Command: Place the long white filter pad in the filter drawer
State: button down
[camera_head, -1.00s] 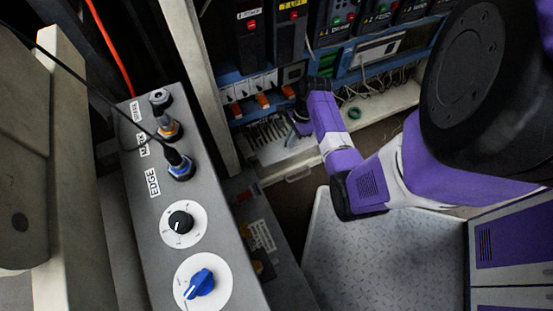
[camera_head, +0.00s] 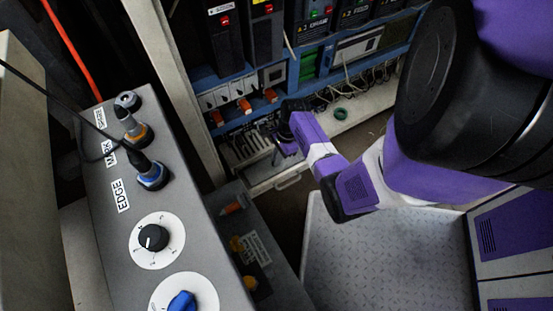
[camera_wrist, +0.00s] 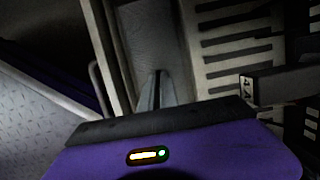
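My gripper (camera_head: 284,132) reaches down into the lower part of an open electrical cabinet, above a pale drawer-like tray (camera_head: 268,187) with a bar handle on its front. In the wrist view my gripper's fingers (camera_wrist: 158,92) are close together, with only a thin dark line between them, and nothing is seen held. They point along a grey recessed surface (camera_wrist: 150,35), beside a slotted panel (camera_wrist: 232,45). A bar handle (camera_wrist: 97,88) shows to their left. I cannot make out a long white filter pad, and cannot tell whether the tray is the filter drawer.
A grey control box (camera_head: 205,240) with knobs and plugs stands at the left. Breakers and modules (camera_head: 235,95) fill the cabinet above my gripper. A green ring (camera_head: 341,114) lies on the cabinet's ledge. A bare tread-plate surface (camera_head: 385,255) is at the lower right.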

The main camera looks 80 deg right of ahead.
jog(key=c, duration=2)
grip_release()
jog(key=shift+f, duration=0.15)
jog(key=o, duration=0.4)
jog(key=p+v, duration=0.5)
jog(key=v, duration=0.7)
jog(key=shift+s, duration=0.1)
jog(key=shift+s, duration=0.1)
